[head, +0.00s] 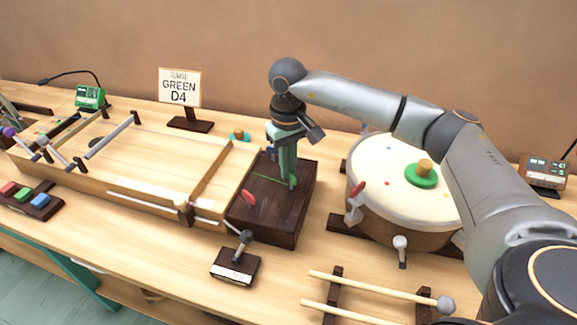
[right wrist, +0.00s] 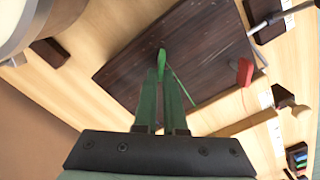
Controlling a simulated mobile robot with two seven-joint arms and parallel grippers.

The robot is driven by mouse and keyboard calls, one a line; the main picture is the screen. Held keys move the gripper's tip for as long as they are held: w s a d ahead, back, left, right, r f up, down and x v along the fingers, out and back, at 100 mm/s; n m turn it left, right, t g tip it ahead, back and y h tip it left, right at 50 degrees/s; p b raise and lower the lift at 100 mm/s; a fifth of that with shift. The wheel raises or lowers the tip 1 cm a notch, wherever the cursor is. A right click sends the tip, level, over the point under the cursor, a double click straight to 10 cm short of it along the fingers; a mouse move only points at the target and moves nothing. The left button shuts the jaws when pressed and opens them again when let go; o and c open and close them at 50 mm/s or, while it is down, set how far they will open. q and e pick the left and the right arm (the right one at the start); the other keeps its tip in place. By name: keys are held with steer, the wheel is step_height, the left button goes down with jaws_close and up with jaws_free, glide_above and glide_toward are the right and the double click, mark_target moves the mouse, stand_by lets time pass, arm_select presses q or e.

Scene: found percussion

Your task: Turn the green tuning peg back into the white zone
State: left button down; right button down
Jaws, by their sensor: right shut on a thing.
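My right gripper (head: 288,180) points down over the dark wooden block (head: 270,222) in the head view. In the right wrist view its two green fingers (right wrist: 164,75) are close together at the green peg (right wrist: 162,56), shut on it. A thin green line (right wrist: 182,88) runs along the block beside the peg. In the head view the gripper hides most of the green peg. A red peg (head: 248,198) stands at the block's left edge and also shows in the right wrist view (right wrist: 244,72). I cannot make out a white zone. My left gripper is not in view.
A sign (head: 180,87) reads "GREEN D4". A wooden stringed box (head: 150,163) lies left of the block. A drum (head: 385,170) stands close on the right.

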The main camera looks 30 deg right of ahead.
stand_by(0.4)
steer(key=c, duration=1)
jaws_free()
step_height(320, 180, up, 13)
steer(key=shift+f+p, duration=0.2)
steer(key=shift+p, duration=0.2)
steer(key=shift+s, duration=0.1)
